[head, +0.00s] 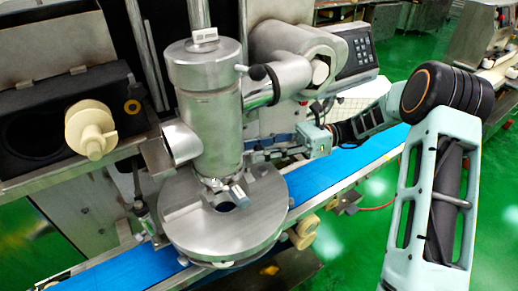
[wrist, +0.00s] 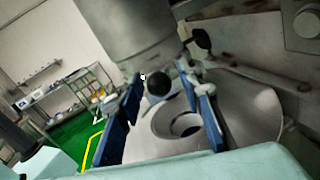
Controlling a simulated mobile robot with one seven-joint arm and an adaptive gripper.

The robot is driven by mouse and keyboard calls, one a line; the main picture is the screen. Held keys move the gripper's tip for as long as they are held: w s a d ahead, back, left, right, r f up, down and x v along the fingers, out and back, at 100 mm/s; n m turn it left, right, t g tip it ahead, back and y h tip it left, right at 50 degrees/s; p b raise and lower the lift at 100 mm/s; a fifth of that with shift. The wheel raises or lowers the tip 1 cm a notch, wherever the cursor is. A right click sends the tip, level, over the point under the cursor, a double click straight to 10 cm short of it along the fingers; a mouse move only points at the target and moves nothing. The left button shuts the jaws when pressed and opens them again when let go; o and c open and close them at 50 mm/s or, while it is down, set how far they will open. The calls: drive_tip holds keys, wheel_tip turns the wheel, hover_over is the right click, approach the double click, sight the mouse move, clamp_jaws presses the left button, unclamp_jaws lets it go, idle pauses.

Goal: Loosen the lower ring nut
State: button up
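The upright steel cylinder (head: 210,125) stands over the round metal disc (head: 190,235). Metal fittings (head: 232,190) show at its foot; I cannot tell for sure which part is the lower ring nut. My gripper (head: 262,151) reaches in from the right, just right of the cylinder's lower part. In the wrist view its two blue fingers (wrist: 164,88) are spread apart. A black ball knob (wrist: 158,84) shows between the fingertips, in front of the cylinder (wrist: 125,30). I see no clear contact with it. What the knob is fixed to is partly hidden.
A blue conveyor belt (head: 355,159) runs beneath the disc. A horizontal steel pipe (head: 258,94) and a control panel (head: 358,57) stand above my gripper. A funnel-shaped part with a dark hole (wrist: 186,126) lies close to the right finger.

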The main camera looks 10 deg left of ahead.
drive_tip(key=v, duration=1.2)
drive_tip(key=shift+s, duration=0.1)
